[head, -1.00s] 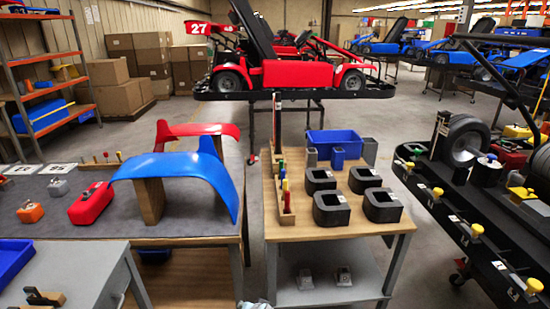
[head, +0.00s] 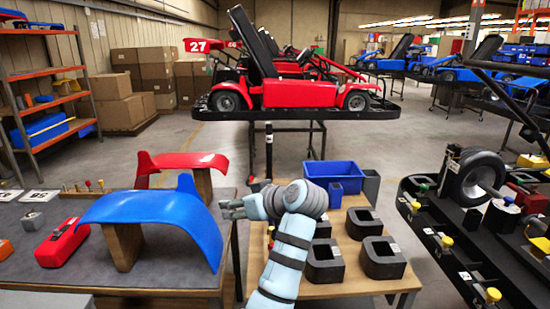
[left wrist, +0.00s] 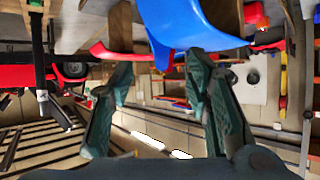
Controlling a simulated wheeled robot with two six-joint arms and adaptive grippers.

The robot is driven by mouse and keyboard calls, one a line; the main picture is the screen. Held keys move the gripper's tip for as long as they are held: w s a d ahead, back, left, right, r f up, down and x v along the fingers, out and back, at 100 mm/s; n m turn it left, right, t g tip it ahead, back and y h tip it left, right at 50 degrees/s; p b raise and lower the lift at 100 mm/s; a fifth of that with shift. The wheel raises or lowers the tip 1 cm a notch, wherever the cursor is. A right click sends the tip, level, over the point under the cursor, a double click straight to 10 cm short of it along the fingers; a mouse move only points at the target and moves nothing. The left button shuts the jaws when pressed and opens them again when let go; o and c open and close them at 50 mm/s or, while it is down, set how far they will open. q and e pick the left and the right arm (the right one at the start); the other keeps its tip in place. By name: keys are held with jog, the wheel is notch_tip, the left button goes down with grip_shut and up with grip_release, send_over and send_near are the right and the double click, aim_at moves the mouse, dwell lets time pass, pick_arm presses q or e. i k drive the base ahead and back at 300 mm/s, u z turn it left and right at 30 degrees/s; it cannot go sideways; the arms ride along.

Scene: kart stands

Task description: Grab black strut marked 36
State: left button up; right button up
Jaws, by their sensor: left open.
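A thin black strut (head: 269,150) with a pale label stands upright at the back left of the wooden table; its number is too small to read. My left gripper (head: 228,209) is open and empty, in front of the strut and lower in the head view, with its fingers pointing left toward the blue fender. In the left wrist view its two fingers (left wrist: 155,95) are spread apart with nothing between them. A dark upright post (left wrist: 38,60) shows at the left of that view; I cannot tell if it is the strut. My right gripper is not in view.
A blue fender (head: 155,212) and a red fender (head: 180,160) stand on the left bench. The wooden table (head: 345,288) holds several black blocks (head: 382,258) and a blue bin (head: 335,175). A black kart rack (head: 465,262) stands right. My left arm covers part of the table.

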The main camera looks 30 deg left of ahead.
aim_at(269, 126)
jog(key=i, duration=1.15)
